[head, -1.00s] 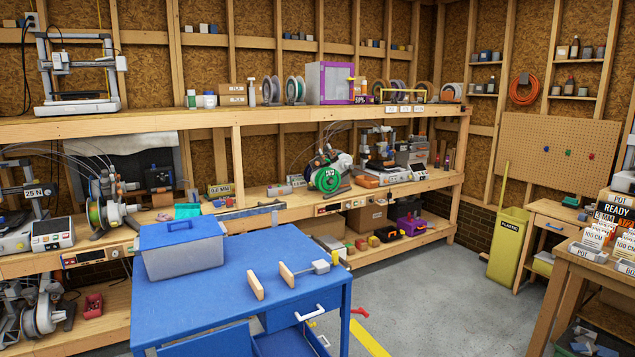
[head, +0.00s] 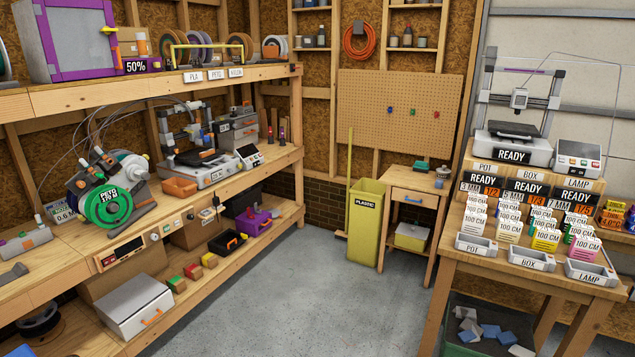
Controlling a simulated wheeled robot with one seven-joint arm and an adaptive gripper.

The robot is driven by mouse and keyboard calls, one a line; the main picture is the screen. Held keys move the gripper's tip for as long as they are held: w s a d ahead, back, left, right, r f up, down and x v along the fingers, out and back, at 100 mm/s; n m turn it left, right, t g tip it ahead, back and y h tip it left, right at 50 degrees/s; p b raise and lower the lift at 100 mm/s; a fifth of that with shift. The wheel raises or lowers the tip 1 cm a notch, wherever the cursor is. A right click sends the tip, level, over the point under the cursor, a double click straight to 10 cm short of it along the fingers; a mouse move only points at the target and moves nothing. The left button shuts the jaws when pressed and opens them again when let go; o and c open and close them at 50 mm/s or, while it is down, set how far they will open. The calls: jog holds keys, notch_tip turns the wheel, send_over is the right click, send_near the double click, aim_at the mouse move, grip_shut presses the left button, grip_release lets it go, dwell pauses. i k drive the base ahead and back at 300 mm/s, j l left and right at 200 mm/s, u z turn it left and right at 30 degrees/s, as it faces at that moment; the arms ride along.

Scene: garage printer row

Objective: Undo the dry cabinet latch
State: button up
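The dry cabinet (head: 72,38) stands on the upper shelf at the upper left of the head view. It has a purple frame and a pale grey front panel, and its top is cut off by the picture edge. A small orange-yellow piece (head: 110,29), which looks like the latch, sits at the right edge of its front. The door looks shut, but the latch's exact position is too small to tell. My gripper is not in view.
The wooden shelf edge (head: 80,115) runs below the cabinet. Filament spools and a yellow bar (head: 208,46) stand to its right. A lower bench holds a green spool machine (head: 108,205) and a printer. Grey floor (head: 290,290) is clear up to the yellow bin (head: 367,225) and right-hand table (head: 450,262).

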aim_at(106, 30)
jog(key=i+l+u, duration=0.1)
jog(key=i, duration=0.5)
jog(key=i+l+u, duration=0.1)
jog(key=i, duration=0.55)
jog(key=i+j+u, duration=0.2)
jog(key=u, duration=0.2)
jog(key=i+u, duration=0.85)
jog(key=i+l+u, duration=0.1)
jog(key=i+u, duration=0.2)
jog(key=u, duration=0.15)
